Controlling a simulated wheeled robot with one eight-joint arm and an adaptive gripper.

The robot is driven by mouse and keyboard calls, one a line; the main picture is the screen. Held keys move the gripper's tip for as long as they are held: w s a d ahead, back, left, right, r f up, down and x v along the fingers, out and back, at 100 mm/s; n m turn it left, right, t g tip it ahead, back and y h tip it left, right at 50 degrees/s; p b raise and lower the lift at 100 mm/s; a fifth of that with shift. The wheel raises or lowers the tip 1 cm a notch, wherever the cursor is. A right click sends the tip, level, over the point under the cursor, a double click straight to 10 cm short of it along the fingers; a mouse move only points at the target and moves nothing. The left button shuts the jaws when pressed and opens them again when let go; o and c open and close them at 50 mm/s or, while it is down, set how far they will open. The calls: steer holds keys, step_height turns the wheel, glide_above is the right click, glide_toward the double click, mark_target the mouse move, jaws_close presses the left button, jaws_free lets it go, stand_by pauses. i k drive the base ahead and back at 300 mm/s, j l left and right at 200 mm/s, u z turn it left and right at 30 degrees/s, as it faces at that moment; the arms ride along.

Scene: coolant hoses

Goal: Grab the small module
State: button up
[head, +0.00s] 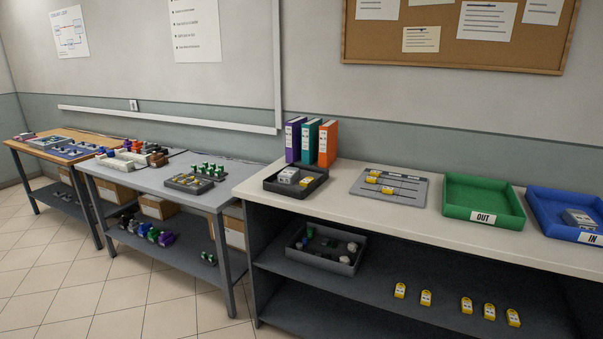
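Several small blocks could be the small module; I cannot tell which from this distance. A grey module (578,218) sits in the blue IN tray (541,208). Small yellow-and-white modules (387,189) lie on a grey board (409,196) between the black tray and the green OUT tray (483,187), which looks empty. More yellow modules (426,298) stand in a row on the shelf below. My gripper is not in view.
Three binders (312,143) stand behind the black tray. A dark bin (325,264) of mixed parts sits on the bench's shelf. Grey (225,192) and wooden (30,151) tables with parts and trays stand at left. The tiled floor (125,295) in front is clear.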

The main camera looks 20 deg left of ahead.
mark_target(288, 176)
steer(key=i+j+u, duration=0.1)
steer(key=i+u, duration=0.95)
steer(key=u, duration=0.15)
steer(key=i+j, duration=0.25)
steer(key=i, duration=0.2)
steer(key=i+j, duration=0.3)
steer(key=i+j+z, duration=0.2)
steer(key=z, duration=0.2)
steer(key=i+j+z, duration=0.2)
steer(key=j+z, duration=0.2)
steer(key=i+j+z, duration=0.1)
steer(key=j+z, duration=0.3)
steer(key=i+j+z, duration=0.1)
steer(key=j+z, duration=1.35)
steer(key=j, duration=0.25)
